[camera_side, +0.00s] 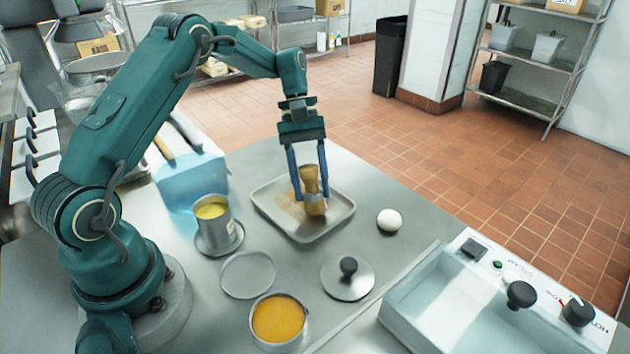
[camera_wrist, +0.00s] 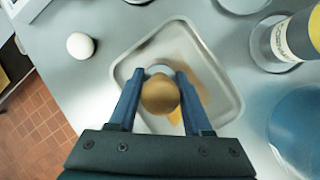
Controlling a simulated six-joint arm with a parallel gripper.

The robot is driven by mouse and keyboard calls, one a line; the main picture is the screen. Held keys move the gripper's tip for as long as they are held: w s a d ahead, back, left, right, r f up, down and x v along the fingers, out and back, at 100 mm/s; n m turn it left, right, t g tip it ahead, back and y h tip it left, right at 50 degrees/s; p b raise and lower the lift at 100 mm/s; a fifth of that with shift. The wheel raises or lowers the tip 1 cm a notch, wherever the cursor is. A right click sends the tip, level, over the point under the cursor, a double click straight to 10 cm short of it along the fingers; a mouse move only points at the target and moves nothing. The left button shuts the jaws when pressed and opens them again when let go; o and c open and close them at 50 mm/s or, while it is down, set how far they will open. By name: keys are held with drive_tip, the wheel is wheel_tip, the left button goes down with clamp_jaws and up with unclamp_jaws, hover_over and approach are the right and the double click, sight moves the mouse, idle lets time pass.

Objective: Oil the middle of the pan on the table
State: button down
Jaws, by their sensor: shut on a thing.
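The pan (camera_side: 333,222) is a shallow grey metal tray with rounded corners on the steel table. It also shows in the wrist view (camera_wrist: 228,104). My gripper (camera_side: 310,190) is over the pan, shut on a wooden-handled brush (camera_side: 311,178). The brush stands nearly upright, its lower end at or just above the pan's floor; I cannot tell if it touches. In the wrist view the round top of the brush (camera_wrist: 160,95) sits between the fingers and hides the bristles. A brownish-yellow smear shows on the pan floor beside the brush.
A metal cup of yellow liquid (camera_side: 212,211) stands left of the pan, and a bowl of orange contents (camera_side: 277,320) in front. A white ball (camera_side: 389,220), a knobbed lid (camera_side: 347,278) and an empty round dish (camera_side: 248,275) are near.

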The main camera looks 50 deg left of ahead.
drive_tip(key=shift+d, duration=1.25)
drive_tip(key=shift+s+a, duration=0.1)
drive_tip(key=shift+s, duration=0.35)
drive_tip(key=shift+a, duration=0.25)
drive_tip(key=shift+s+a, duration=0.15)
drive_tip(key=shift+a, duration=2.35)
drive_tip(key=shift+s+a, duration=0.1)
drive_tip(key=shift+a, duration=2.4)
drive_tip(key=shift+w+d, duration=0.2)
drive_tip(key=shift+d, duration=5.15)
drive_tip(key=shift+a+r, duration=0.1)
drive_tip(key=shift+r, duration=3.9)
